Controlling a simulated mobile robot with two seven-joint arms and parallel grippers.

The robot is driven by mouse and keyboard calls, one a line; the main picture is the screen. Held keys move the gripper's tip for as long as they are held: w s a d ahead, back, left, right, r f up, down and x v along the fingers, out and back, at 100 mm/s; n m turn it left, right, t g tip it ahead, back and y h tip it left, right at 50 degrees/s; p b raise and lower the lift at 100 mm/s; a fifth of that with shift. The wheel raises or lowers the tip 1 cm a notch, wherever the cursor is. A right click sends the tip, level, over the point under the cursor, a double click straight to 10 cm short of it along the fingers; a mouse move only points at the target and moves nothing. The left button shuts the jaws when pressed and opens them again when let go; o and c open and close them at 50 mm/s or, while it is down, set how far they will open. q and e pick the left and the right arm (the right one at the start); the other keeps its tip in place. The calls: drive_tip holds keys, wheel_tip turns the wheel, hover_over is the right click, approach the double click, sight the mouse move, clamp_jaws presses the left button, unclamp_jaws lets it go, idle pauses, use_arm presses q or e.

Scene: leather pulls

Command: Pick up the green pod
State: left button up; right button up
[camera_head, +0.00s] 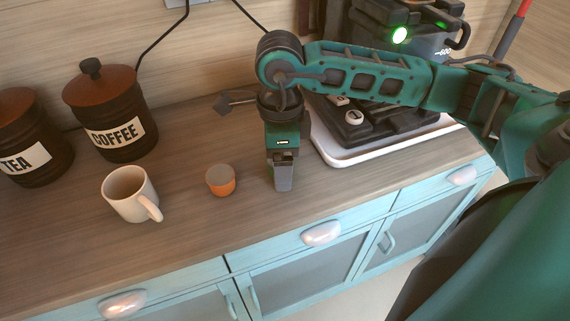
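I see no green pod in this view. One small pod (220,182) stands on the wooden counter, with an orange body and a grey top. My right gripper (284,188) comes in on the green arm from the right and points down at the counter, a short way right of the orange pod and apart from it. Its fingers line up as one grey shape, so I cannot tell whether they are open or shut, or whether they hide anything. My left gripper is out of view.
A white mug (128,196) stands left of the orange pod. Dark COFFEE (115,125) and TEA (30,145) jars stand behind. A black coffee machine (375,122) on a white tray (345,158) is at the right, partly behind my arm. Blue drawers (285,245) are below the front edge.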

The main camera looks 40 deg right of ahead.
drive_tip(key=shift+w+f, duration=0.1)
drive_tip(key=shift+f, duration=0.05)
drive_tip(key=shift+a, duration=0.1)
drive_tip(key=shift+c, duration=1.1)
drive_tip(key=c, duration=0.9)
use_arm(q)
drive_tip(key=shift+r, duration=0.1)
use_arm(e)
drive_tip(key=shift+r, duration=0.2)
